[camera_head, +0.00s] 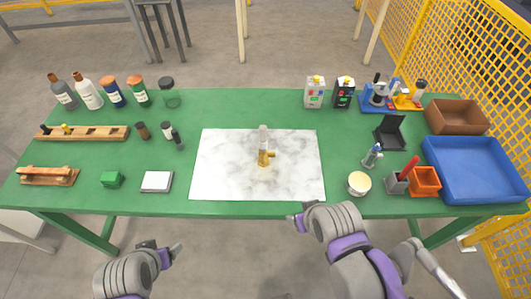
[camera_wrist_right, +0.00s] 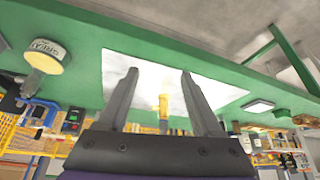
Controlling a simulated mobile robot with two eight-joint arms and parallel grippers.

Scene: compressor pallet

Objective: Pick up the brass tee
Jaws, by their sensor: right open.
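The brass tee (camera_head: 264,158) stands on the white marble slab (camera_head: 222,165) in the middle of the green bench, with a pale cylindrical piece (camera_head: 263,134) at its top. My right gripper (camera_head: 297,220) is at the bench's front edge, nearer to me and right of the tee, apart from it. In the right wrist view my gripper (camera_wrist_right: 158,75) is open and empty. The tee (camera_wrist_right: 164,106) shows between its fingers, some distance beyond them. My left gripper (camera_head: 165,249) is in front of the bench, low at the left; its finger gap is unclear.
A cream-lidded tin (camera_head: 359,183), an orange bin (camera_head: 424,181) and a blue tray (camera_head: 480,166) are on the right. A white square plate (camera_head: 156,181), a green block (camera_head: 111,179) and several bottles (camera_head: 88,92) are on the left. The slab around the tee is clear.

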